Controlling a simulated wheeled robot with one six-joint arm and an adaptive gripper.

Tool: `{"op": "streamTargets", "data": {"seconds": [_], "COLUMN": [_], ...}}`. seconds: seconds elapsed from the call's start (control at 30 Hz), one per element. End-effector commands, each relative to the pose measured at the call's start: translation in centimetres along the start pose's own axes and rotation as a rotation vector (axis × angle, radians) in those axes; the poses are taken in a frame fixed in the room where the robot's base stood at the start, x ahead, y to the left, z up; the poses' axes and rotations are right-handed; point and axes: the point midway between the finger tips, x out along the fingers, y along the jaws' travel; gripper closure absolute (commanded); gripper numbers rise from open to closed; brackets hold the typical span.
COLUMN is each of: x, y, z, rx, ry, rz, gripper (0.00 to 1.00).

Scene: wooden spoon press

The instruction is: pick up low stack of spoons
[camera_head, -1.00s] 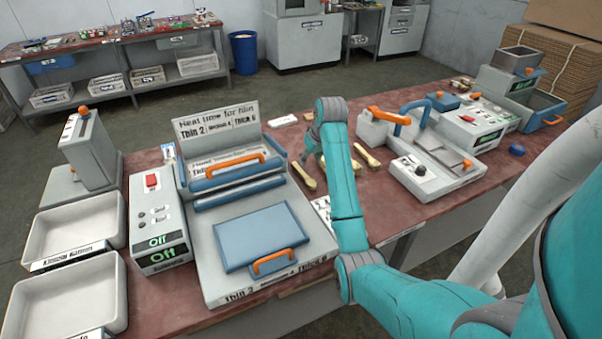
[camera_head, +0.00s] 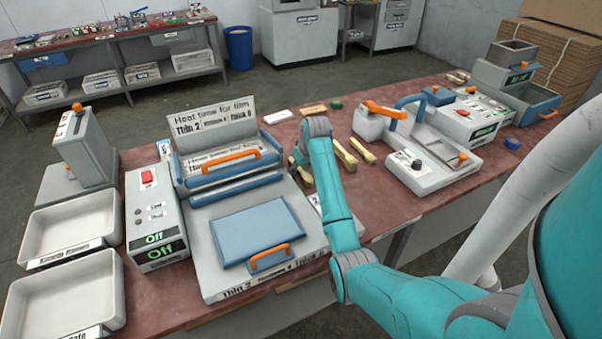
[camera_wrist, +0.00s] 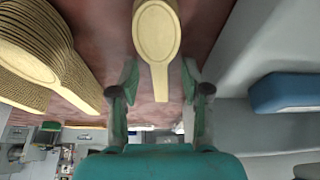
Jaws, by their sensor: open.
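A pale wooden spoon stack (camera_wrist: 157,42) lies ahead of my gripper in the wrist view, with its handle running down between the fingers. Only its top spoon shows clearly, so its height is hard to tell. My gripper (camera_wrist: 160,72) is open, with a finger on each side of the handle and a gap on both sides. A taller stack with many layers (camera_wrist: 40,55) stands at the left of the wrist view. In the head view my gripper (camera_head: 297,160) is partly hidden by my arm, near a spoon stack (camera_head: 304,178). Other spoon stacks (camera_head: 362,150) lie right of the arm.
The heat-sealing press (camera_head: 265,225) with a blue lid stands close left of my gripper. A grey device with an orange lever (camera_head: 415,165) stands to the right. White trays (camera_head: 70,290) are at the far left. Red tabletop is free around the spoons.

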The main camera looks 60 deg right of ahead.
Motion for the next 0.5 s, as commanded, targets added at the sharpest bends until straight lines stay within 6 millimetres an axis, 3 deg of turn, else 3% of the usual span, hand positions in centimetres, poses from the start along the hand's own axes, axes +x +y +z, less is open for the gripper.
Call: {"op": "streamTargets", "data": {"seconds": [0.1,0.3,0.5], "x": [-0.03,-0.04,-0.05], "y": [0.01,0.02,0.02], "z": [-0.02,-0.01,-0.02], "rx": [0.000,0.000,0.000], "ry": [0.000,0.000,0.000], "rz": [0.000,0.000,0.000], "gripper": [0.53,1.00,1.00]}}
